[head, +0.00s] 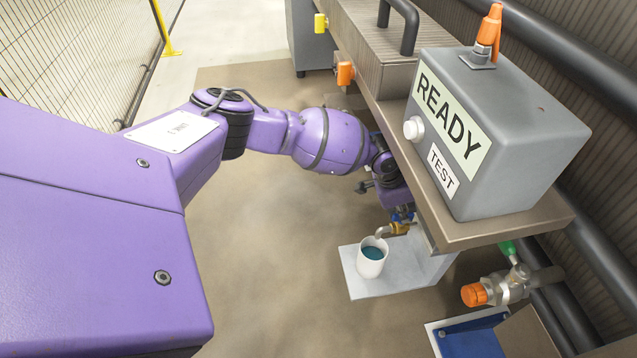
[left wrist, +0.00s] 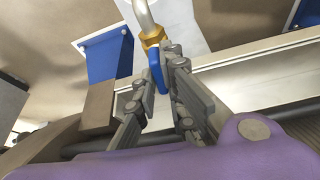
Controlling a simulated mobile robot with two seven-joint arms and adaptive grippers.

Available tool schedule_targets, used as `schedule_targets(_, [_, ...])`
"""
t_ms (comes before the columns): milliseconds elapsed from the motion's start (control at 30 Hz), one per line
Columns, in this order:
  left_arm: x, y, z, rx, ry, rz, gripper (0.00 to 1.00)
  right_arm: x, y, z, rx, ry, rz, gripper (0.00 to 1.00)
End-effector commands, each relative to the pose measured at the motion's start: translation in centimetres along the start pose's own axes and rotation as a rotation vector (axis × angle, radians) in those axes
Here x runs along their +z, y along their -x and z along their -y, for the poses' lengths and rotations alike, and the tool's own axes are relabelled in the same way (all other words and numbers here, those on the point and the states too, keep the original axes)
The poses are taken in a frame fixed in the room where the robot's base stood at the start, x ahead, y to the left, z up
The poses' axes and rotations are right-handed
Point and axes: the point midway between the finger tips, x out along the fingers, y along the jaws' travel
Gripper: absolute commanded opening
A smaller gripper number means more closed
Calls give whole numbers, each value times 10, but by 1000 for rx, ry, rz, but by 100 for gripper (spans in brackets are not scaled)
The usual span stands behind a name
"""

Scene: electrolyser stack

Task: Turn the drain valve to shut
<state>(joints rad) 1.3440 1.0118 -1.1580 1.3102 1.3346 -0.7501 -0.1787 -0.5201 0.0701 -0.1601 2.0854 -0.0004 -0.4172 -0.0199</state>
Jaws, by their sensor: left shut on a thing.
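The drain valve has a brass body (head: 399,228) and a bent metal spout (head: 382,231) at the bench's underside. Its blue handle (left wrist: 155,72) hangs from the brass fitting (left wrist: 152,37) in the left wrist view. My left gripper (left wrist: 161,76) has its two grey fingers on either side of this handle and is shut on it. In the head view the gripper (head: 402,213) is mostly hidden by its wrist and the bench edge. A white cup (head: 371,268) with blue-green liquid stands below the spout. My right gripper is not in view.
The cup stands on a pale shelf (head: 357,290). A grey box (head: 530,130) marked READY and TEST sits on the bench (head: 480,232) above. A green-handled valve (head: 508,250) with an orange cap (head: 474,294) is at right. The floor (head: 270,270) left of the shelf is clear.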

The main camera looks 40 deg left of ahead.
Motion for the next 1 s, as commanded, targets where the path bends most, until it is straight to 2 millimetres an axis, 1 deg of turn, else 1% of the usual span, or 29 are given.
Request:
schedule_targets(33, [2, -4, 1, 13, -24, -1, 0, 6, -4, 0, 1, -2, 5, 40])
schedule_targets(133, [2, -5, 1, 43, -97, -2, 0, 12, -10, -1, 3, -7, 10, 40])
schedule_targets(267, [2, -6, 2, 89, -205, -1, 0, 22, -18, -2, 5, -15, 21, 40])
schedule_targets(600, [1, -6, 4, 213, -505, -1, 0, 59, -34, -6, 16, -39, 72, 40])
schedule_targets(700, [0, -6, 4, 250, -593, -1, 0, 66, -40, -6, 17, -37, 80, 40])
schedule_targets(800, [0, -6, 4, 287, -682, 1, 0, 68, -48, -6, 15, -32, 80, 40])
schedule_targets(1000, [-1, -6, 5, 360, -858, 0, 0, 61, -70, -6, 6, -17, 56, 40])
